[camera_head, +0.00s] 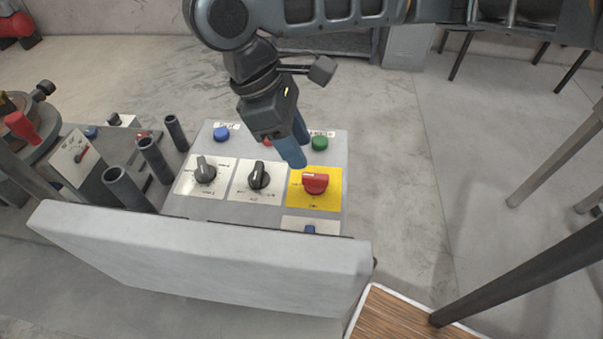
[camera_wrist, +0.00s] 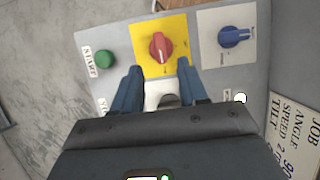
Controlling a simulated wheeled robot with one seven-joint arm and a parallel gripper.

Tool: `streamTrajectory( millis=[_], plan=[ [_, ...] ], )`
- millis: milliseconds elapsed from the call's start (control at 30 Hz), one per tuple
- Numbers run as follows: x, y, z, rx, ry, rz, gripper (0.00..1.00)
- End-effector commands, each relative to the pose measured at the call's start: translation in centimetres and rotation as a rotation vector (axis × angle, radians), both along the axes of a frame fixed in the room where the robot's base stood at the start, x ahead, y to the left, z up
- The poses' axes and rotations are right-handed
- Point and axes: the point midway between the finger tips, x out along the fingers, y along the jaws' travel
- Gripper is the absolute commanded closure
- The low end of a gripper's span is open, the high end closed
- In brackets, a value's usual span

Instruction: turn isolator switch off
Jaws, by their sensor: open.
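The isolator switch, a red rotary knob (camera_head: 315,183) on a yellow plate (camera_head: 331,201), sits at the right of the grey control panel. The knob also shows in the wrist view (camera_wrist: 160,47), beyond and between my fingertips, with its ridge roughly along the picture's vertical. My gripper (camera_head: 300,153) has blue fingers pointing down, above the panel just behind the red knob. In the wrist view my gripper (camera_wrist: 160,67) is open with nothing between its tips. The fingers look apart from the knob. The plate's small lettering is unreadable.
A blue knob (camera_wrist: 235,37) lies beside the yellow plate. A raised pale cover (camera_head: 205,262) stands in front. Upright tubes (camera_head: 153,160) stand left.

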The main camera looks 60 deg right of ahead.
Motion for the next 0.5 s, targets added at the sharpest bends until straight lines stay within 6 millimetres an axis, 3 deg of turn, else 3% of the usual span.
streamTrajectory(
  millis=[300, 500],
  plan=[
    [-1.8, -0.7, -4.3, 0.001, 0.002, -0.002, 0.57],
    [-2.4, -1.0, -6.2, 0.000, 0.002, 0.001, 0.57]
  ],
)
